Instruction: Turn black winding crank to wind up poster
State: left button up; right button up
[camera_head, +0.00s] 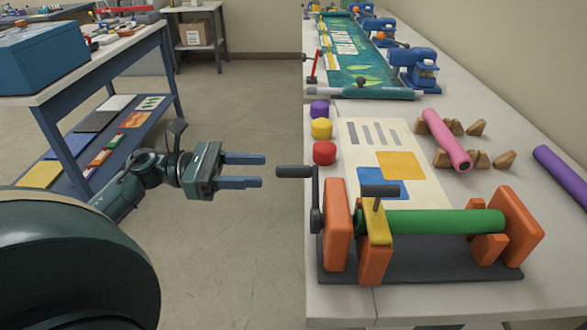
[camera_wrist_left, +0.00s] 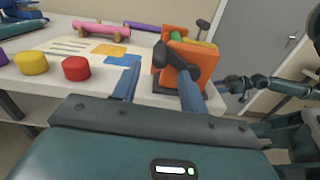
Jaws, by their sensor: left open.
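The black winding crank (camera_head: 316,200) is on the left end of the winder, its handle (camera_head: 295,172) pointing left over the table edge. My left gripper (camera_head: 262,171) is open and empty, left of the handle and apart from it, fingers pointing at it. In the left wrist view the handle (camera_wrist_left: 161,57) shows ahead, between the fingers (camera_wrist_left: 160,88). The poster (camera_head: 401,157) lies flat on the table, its near end at the green roller (camera_head: 440,221) between orange stands (camera_head: 337,222). A teal arm, probably my right one, shows in the left wrist view; its gripper is unclear.
A yellow clamp (camera_head: 377,228) with a black T-handle sits over the roller's left part. Red (camera_head: 325,152), yellow and purple pots stand by the table edge. A pink roll (camera_head: 446,140) and wooden wedges lie behind. Open floor separates the table from the left workbench (camera_head: 110,62).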

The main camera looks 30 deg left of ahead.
aim_at(312, 172)
pick_arm(q)
jog(key=p+x, duration=0.1)
jog(key=x, duration=0.7)
jog(key=shift+w, duration=0.1)
grip_shut()
dwell(0.4)
